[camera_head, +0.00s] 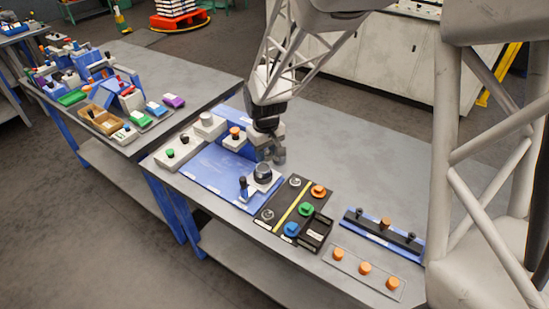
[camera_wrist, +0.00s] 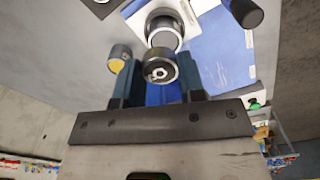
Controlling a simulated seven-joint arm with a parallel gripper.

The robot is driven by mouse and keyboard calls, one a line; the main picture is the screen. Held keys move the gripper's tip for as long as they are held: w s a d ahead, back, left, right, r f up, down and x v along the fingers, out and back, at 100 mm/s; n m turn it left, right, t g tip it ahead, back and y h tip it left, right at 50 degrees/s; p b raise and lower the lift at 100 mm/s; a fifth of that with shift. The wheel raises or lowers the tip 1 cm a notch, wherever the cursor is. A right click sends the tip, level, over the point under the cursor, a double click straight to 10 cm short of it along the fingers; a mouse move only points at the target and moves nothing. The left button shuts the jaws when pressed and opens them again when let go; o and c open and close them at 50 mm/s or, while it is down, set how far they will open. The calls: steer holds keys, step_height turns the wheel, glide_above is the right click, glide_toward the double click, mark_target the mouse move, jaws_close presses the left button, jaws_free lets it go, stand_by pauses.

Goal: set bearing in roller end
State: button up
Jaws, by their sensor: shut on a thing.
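My gripper (camera_wrist: 157,80) is shut on a small dark ring with a pale hexagonal centre, the bearing (camera_wrist: 159,67). In the head view my gripper (camera_head: 273,154) hangs over the blue plate (camera_head: 203,178), and the bearing cannot be made out there. The roller end (camera_wrist: 163,33) is a silver round piece with a dark rim, just beyond the bearing in the wrist view. It appears as a dark-topped round piece (camera_head: 262,171) on a white block in the head view, below my gripper. The bearing overlaps its near edge in the wrist view; I cannot tell whether they touch.
A black handle (camera_head: 243,184) stands beside the white block. A dark board (camera_head: 279,219) with coloured knobs and a black tray (camera_head: 315,232) lie to the right. A blue rail (camera_head: 372,238) and a plate of orange knobs (camera_head: 341,259) are farther right. The rear tabletop is clear.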

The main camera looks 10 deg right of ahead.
mark_target(263, 168)
steer(key=shift+w+a+r, duration=0.25)
steer(key=shift+w+a, duration=0.3)
steer(key=shift+w, duration=0.3)
steer(key=shift+f, duration=0.25)
steer(key=shift+f, duration=2.25)
steer(key=shift+f, duration=0.7)
stand_by(2.1)
steer(key=o, duration=1)
steer(key=shift+r, duration=0.1)
step_height(263, 168, up, 8)
stand_by(1.0)
